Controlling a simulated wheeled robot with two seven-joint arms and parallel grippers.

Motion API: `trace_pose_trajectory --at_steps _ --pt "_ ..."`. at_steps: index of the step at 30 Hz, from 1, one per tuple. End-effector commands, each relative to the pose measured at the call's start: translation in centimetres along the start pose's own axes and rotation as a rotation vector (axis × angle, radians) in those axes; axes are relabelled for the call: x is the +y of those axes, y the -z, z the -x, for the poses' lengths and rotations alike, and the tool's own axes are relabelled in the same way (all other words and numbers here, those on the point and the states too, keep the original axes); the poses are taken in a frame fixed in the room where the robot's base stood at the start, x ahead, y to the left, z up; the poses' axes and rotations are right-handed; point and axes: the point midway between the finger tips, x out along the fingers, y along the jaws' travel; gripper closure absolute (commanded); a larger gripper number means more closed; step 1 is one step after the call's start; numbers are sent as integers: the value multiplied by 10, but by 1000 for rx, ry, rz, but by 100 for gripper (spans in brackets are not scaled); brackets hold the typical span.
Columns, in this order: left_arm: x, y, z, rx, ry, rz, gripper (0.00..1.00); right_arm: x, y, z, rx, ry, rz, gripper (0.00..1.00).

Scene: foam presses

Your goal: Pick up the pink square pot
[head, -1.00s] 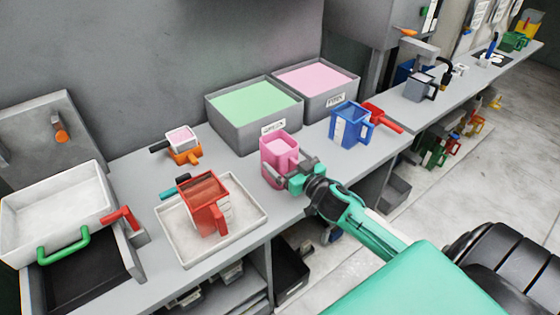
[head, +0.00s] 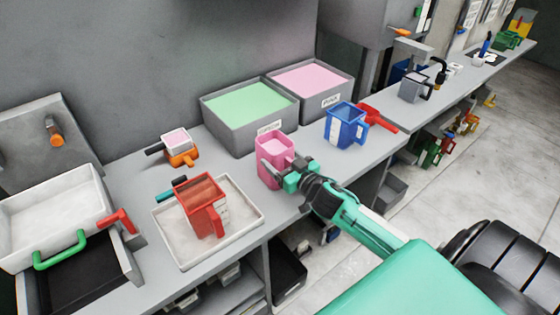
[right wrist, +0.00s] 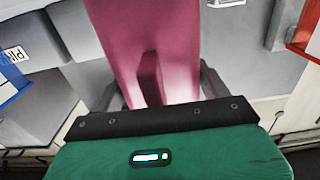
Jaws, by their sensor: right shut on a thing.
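The pink square pot (head: 273,148) is upright at the middle of the counter, in front of the green-filled bin. It also fills the upper middle of the right wrist view (right wrist: 140,30), with its handle toward the gripper. My right gripper (head: 288,172) is shut on the pot's handle side; the gripper body also shows in the right wrist view (right wrist: 150,95). The pot's base is partly hidden by the gripper, so I cannot tell whether it touches the counter. My left gripper is not in view.
A white tray with a red pot (head: 205,205) stands to the left. A blue pot (head: 346,125) is to the right. Bins with green (head: 222,128) and pink (head: 316,105) contents stand behind. A small orange-handled pot (head: 180,148) is at the back left.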

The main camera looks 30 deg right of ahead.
Motion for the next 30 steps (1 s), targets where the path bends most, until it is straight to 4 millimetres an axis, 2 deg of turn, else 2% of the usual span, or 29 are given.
trace_pose_trajectory --at_steps 5,8,15,21,25,30 --pt "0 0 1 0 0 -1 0 0 23 0 4 3 3 49" --pt "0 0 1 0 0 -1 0 0 44 0 5 2 5 49" --pt "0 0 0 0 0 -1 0 0 114 0 6 3 5 49" --pt "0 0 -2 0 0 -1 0 0 163 0 6 2 4 49" --pt "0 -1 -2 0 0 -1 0 0 183 0 4 1 1 49" --pt "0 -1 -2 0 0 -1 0 0 194 0 1 0 2 49"
